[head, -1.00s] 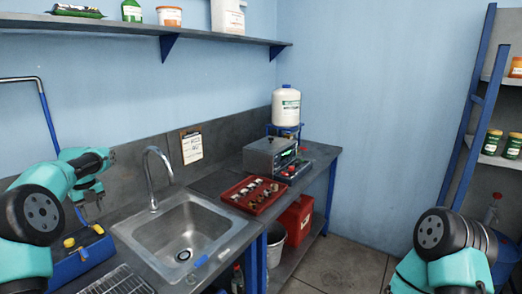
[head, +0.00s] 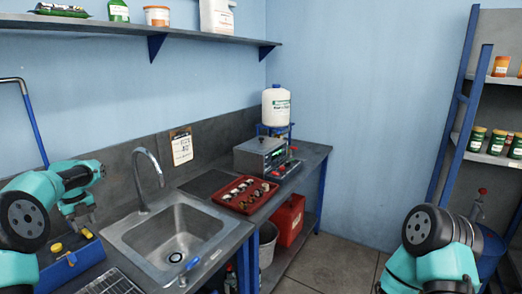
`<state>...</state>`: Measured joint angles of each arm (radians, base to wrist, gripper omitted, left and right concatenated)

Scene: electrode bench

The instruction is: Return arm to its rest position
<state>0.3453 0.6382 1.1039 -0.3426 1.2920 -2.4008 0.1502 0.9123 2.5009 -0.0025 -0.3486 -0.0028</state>
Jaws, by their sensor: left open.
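My left arm, teal and black, comes in from the left. Its gripper (head: 87,218) points down over the counter, close to the blue toolbox (head: 72,263) at the left of the sink. The gripper is open, and I see nothing between its fingers. I cannot tell how high it is above the toolbox. My right arm (head: 432,245) shows at the bottom right as a folded teal and black joint. Its gripper is not in view.
The steel sink (head: 128,238) with its tall tap (head: 148,170) lies right of the left gripper. Beyond are a red tray (head: 228,205) of small parts, a grey instrument (head: 258,157) and a white jug (head: 276,106). A blue-framed rack (head: 455,130) stands at the right.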

